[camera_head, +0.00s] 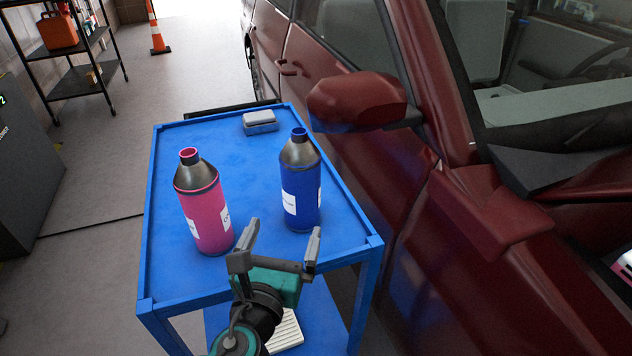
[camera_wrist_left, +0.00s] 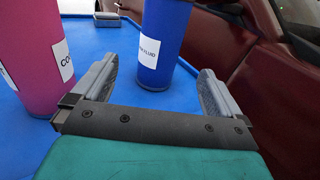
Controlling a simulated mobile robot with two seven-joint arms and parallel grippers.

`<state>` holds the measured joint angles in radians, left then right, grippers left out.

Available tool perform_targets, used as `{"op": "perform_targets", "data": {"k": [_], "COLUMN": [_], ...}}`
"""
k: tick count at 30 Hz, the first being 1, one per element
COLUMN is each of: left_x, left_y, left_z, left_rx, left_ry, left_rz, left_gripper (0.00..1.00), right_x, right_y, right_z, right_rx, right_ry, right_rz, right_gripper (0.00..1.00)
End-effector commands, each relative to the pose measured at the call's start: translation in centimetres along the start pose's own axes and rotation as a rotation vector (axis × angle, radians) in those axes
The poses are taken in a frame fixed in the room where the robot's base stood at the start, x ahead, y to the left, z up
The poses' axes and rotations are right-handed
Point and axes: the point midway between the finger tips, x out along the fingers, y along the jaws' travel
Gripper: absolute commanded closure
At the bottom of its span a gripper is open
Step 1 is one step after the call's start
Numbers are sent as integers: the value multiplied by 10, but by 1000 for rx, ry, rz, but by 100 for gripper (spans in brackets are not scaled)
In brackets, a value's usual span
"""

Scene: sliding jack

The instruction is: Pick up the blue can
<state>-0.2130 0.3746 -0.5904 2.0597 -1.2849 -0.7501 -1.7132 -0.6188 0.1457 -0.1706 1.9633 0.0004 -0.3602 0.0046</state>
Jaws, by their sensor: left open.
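The blue can (camera_head: 300,192), a bottle shape with a dark grey shoulder and a white label, stands upright on the blue cart. In the left wrist view the blue can (camera_wrist_left: 163,45) stands just beyond and between the fingers, its top cut off. My left gripper (camera_head: 281,238) is open and empty at the cart's near edge, in front of the blue can. The left gripper also shows in the left wrist view (camera_wrist_left: 155,90), with its fingers spread wide. My right gripper is not in view.
A pink can (camera_head: 206,212) stands upright left of the blue one, close to my left finger. A grey block (camera_head: 260,122) lies at the cart's far end. The cart (camera_head: 162,262) has a raised rim. The dark red car (camera_head: 355,100) stands close along the cart's right side.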

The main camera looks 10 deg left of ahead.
Motion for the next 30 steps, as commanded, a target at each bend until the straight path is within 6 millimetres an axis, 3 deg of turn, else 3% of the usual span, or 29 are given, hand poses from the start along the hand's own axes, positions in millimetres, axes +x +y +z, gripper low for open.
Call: {"op": "perform_targets", "data": {"k": [12, 20, 30], "left_x": [65, 86, 127], "left_y": [0, -1, -3], "left_z": [1, 2, 3], "left_rx": [0, 0, 1], "left_ry": [-3, -2, -1], "left_rz": [1, 1, 0], "left_gripper": [0, 0, 0], "right_x": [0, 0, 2], "right_y": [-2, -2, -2], "right_z": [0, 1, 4], "right_rx": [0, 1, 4], "right_ry": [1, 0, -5], "right_rz": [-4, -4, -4], "right_gripper": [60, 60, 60]}}
